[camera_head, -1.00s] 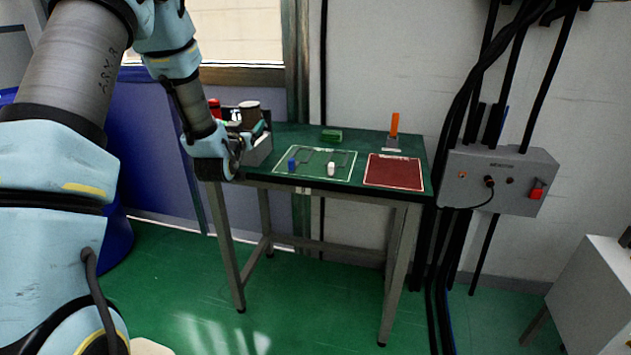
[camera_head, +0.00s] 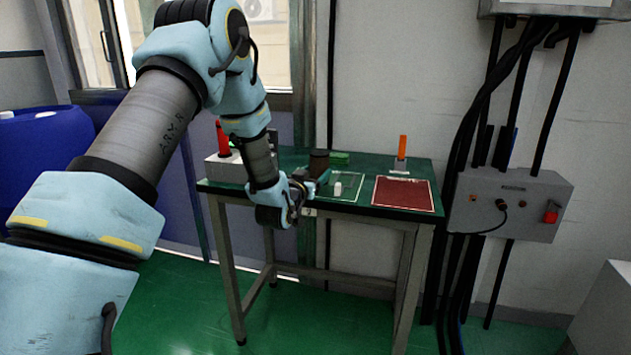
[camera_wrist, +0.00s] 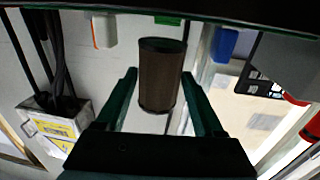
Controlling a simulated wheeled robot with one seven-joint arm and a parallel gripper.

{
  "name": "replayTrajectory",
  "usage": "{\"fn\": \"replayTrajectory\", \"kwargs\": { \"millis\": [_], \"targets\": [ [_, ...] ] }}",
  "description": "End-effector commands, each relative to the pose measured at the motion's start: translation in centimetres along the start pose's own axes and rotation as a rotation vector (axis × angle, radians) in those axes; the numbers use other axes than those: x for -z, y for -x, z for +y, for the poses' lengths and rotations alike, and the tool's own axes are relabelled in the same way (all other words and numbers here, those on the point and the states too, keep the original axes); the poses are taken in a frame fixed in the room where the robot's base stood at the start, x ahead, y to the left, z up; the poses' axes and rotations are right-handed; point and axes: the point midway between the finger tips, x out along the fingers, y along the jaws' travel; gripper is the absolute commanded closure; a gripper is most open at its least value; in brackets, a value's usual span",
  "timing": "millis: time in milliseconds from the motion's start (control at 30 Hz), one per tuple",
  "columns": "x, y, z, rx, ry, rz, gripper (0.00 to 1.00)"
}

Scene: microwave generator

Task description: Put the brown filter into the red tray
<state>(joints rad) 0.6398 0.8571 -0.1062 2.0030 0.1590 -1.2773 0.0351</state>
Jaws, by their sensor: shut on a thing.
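The brown filter (camera_head: 319,163) is a dark cylinder held above the green table, over the left part of the green mat. My gripper (camera_head: 312,180) is shut on it. In the wrist view the brown filter (camera_wrist: 162,78) stands between the two green fingers of my gripper (camera_wrist: 162,95). The red tray (camera_head: 404,194) is a flat dark red rectangle with a pale border on the right of the table. It looks empty, and the filter is to its left, apart from it.
A small white piece (camera_head: 338,188) stands on the green mat (camera_head: 362,184). A blue piece (camera_wrist: 226,44) shows in the wrist view. An orange block (camera_head: 402,147) stands behind the tray, a green block (camera_head: 340,158) at the back. A grey box (camera_head: 228,168) is at the left.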

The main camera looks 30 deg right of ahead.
Motion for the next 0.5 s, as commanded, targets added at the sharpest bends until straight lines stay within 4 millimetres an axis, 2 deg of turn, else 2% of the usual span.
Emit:
{"fn": "replayTrajectory", "kwargs": {
  "millis": [33, 167, 500],
  "targets": [
    [-0.9, 0.0, 0.0, 0.000, 0.001, -0.003, 0.88],
    [-2.3, 0.0, 0.0, 0.000, 0.000, -0.001, 0.88],
    [-2.6, 0.0, 0.0, 0.000, 0.000, 0.001, 0.88]
  ]
}}
